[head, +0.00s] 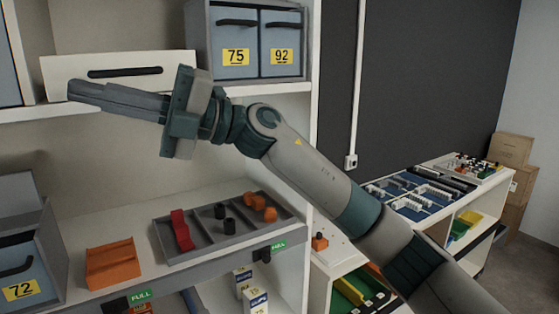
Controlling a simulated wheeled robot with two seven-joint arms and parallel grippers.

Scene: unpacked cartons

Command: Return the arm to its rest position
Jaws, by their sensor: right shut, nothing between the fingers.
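My right arm (310,168) comes in from the lower right and reaches up and left across the view. My right gripper (72,88) is shut and empty, its fingers together and pointing left. It is in front of a white drawer box (160,58) with a dark handle slot on the upper shelf; whether it touches the box cannot be told. My left gripper is not in view.
Below the arm, a shelf holds an orange block (113,264) and a grey divided tray (270,225) with red, black and orange parts. Grey boxes (258,15) stand upper middle. A low bench (425,195) with parts is at right, cardboard cartons (512,150) behind.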

